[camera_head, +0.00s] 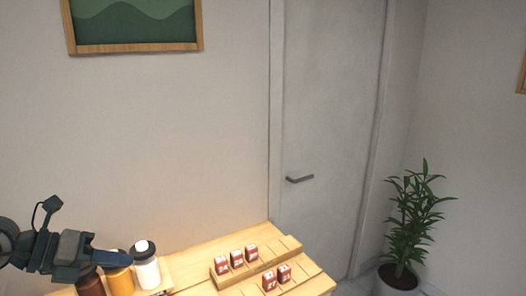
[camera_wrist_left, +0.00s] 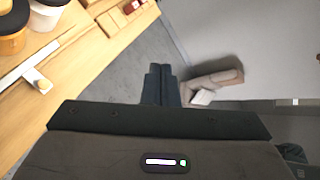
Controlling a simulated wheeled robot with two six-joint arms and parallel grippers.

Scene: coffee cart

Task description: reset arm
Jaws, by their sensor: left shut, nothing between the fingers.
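My left gripper (camera_head: 118,259) comes in from the left in the head view, in front of the bottles at the cart's left. In the left wrist view its two dark fingers (camera_wrist_left: 161,70) are together, with nothing between them. They show over the grey floor, beside the wooden cart top (camera_wrist_left: 95,75). My right gripper is in neither view.
A white bottle (camera_head: 146,268), an orange one (camera_head: 120,281) and a dark red one (camera_head: 91,284) stand on the cart. Small red boxes (camera_head: 237,258) sit in a stepped wooden rack (camera_head: 289,243). A potted plant (camera_head: 412,222) stands by the closed door (camera_head: 325,120).

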